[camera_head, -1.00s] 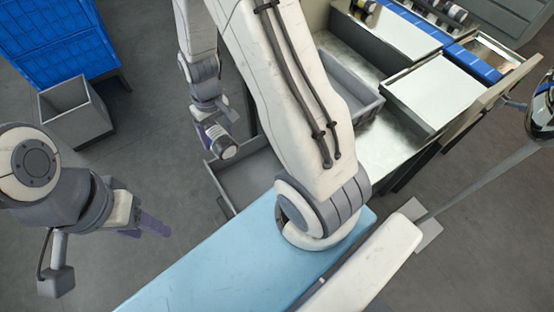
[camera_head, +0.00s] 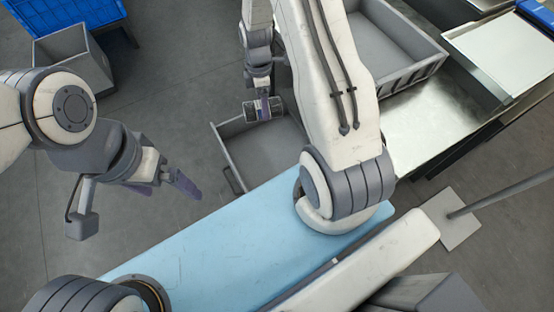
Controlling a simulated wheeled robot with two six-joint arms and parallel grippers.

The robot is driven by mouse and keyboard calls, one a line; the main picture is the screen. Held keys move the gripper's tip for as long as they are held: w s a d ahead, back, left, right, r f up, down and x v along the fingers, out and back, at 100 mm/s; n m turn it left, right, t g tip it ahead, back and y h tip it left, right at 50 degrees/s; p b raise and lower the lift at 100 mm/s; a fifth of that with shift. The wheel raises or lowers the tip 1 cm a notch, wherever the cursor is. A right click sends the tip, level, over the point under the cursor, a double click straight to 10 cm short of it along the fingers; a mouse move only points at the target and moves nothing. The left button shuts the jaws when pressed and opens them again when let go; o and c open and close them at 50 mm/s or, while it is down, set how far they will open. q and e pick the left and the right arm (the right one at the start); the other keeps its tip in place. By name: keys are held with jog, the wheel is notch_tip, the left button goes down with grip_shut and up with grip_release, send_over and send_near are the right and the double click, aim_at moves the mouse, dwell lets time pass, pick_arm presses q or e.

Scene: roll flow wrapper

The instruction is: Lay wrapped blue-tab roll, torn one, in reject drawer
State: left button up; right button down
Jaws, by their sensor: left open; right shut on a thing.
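My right gripper (camera_head: 263,108) reaches down from the top of the head view and is shut on a small dark-and-pale roll (camera_head: 250,112). The roll lies roughly crosswise in the picture. It appears over the far left part of an open grey drawer (camera_head: 233,170); its exact height above the drawer is hard to tell. No tab or tear can be made out on the roll at this size. The drawer's visible floor looks bare; its right part is hidden behind my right arm. My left gripper (camera_head: 184,184) is open and empty, left of the drawer over the floor.
A grey bin (camera_head: 72,65) and a blue crate (camera_head: 62,14) stand at the upper left. A grey tray (camera_head: 392,45) sits on the metal worktop (camera_head: 430,118) at right. The grey floor between bin and drawer is clear.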

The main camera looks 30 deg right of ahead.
jog(key=w+d+f+n+h+b, duration=0.1)
jog(key=d+f+n+b, duration=0.1)
jog(key=f+n+b, duration=0.5)
jog(key=w+d+f+n+h+b, duration=0.1)
jog(key=f+n+b, duration=0.6)
jog(key=f+b, duration=1.1)
jog(key=w+d+f+n+t+h+b, duration=0.1)
jog(key=d+f+n+b, duration=0.3)
jog(key=f+b, duration=0.9)
notch_tip(320, 180, down, 11)
jog(key=shift+n, duration=1.6)
jog(key=shift+f, duration=0.75)
grip_release()
jog(key=shift+r, duration=0.1)
jog(key=p+v, duration=0.7)
jog(key=v, duration=0.3)
jog(key=shift+r, duration=0.2)
jog(key=shift+s+a+f, duration=0.1)
jog(key=shift+a, duration=0.05)
